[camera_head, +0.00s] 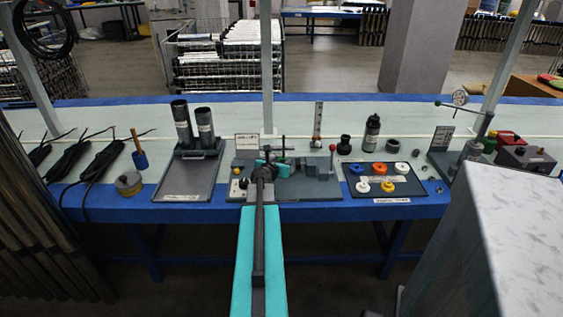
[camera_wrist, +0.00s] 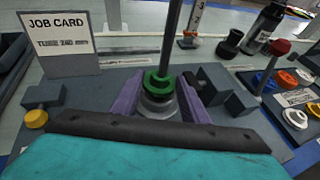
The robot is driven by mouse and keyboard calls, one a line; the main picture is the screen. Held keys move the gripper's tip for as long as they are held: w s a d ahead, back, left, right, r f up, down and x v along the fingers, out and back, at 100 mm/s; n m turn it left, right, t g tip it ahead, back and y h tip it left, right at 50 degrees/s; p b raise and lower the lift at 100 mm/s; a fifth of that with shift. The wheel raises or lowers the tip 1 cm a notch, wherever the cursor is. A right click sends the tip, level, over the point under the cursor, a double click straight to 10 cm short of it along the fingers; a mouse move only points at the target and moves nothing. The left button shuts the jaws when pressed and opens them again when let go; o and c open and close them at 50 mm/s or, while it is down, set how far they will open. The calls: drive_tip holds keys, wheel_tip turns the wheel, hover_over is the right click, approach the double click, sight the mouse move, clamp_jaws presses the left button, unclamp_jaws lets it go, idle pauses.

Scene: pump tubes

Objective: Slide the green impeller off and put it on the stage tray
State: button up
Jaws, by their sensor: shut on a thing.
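The green impeller (camera_wrist: 154,84) is a small ring around a thin dark upright shaft (camera_wrist: 172,35) in the wrist view. My gripper (camera_wrist: 160,92) has one purple finger on each side of it and is shut on it. The shaft still passes through the impeller, and a pale grey round part (camera_wrist: 160,107) is just below it. In the head view my gripper (camera_head: 267,168) is over the grey fixture, and my own arm hides much of the impeller. A grey tray (camera_head: 187,183) with two dark tubes is on the left; its label is too small to read.
A job card (camera_wrist: 60,42) stands behind the fixture at left, near a yellow knob (camera_wrist: 36,118). A dark tray (camera_head: 404,182) with several coloured rings lies to the right. A red-topped post (camera_wrist: 275,62) and a black bottle (camera_head: 372,132) stand nearby.

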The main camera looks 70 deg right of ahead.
wheel_tip(320, 180, up, 17)
drive_tip(key=p, duration=1.6)
drive_tip(key=shift+f+p, duration=0.2)
drive_tip(key=shift+p, duration=0.1)
idle(2.5)
drive_tip(key=shift+s, duration=0.2)
idle(0.8)
